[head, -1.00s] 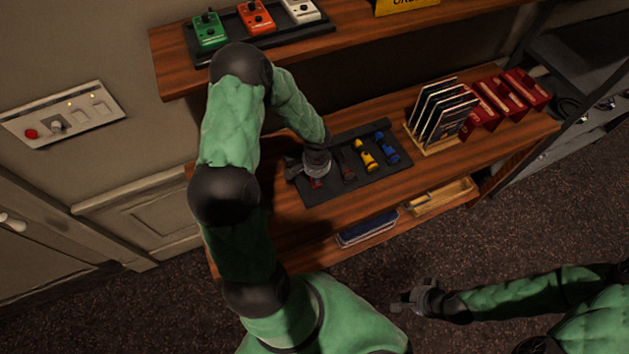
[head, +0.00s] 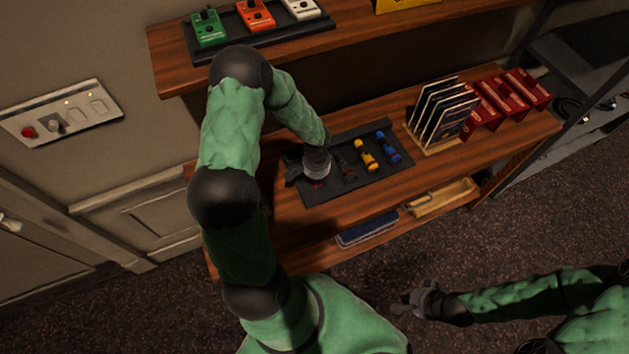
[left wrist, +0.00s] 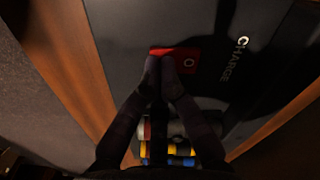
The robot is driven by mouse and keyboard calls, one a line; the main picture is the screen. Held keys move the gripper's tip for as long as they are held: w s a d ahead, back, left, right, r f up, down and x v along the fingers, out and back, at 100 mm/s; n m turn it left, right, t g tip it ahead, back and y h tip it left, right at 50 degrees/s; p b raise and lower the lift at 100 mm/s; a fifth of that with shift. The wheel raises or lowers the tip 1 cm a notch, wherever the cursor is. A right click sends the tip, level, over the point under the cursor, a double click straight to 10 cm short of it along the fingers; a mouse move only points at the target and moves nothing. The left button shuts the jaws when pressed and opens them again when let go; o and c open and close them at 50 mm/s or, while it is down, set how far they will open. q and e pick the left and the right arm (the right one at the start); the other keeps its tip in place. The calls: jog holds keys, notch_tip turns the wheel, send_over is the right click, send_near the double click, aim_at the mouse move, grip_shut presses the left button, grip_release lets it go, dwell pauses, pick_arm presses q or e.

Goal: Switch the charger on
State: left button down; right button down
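The charger (head: 387,133) is a black tray on the lower wooden shelf. In the left wrist view its surface (left wrist: 125,30) carries the word CHARGE (left wrist: 237,60) and a red switch (left wrist: 187,62) with a round mark on its right part. My left gripper (left wrist: 161,62) is shut, fingertips together over the switch's left part; I cannot tell whether they press it. In the head view the left gripper (head: 298,172) is low over the tray's left end and mostly hides the switch. My right gripper (head: 404,303) is away from the shelf, over the floor; its opening is unclear.
Yellow (head: 366,155) and blue (head: 387,148) items lie in the charger, right of my gripper. A rack of cases (head: 447,112) and red boxes (head: 512,95) stand further right. The upper shelf holds pedals (head: 255,16). A wall panel (head: 75,117) is at left.

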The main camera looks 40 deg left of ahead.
pick_arm(q)
jog(key=shift+f, duration=0.15)
jog(key=shift+r, duration=0.2)
jog(key=shift+r+p, duration=2.3)
jog(key=shift+r, duration=1.1)
jog(key=shift+f, duration=0.1)
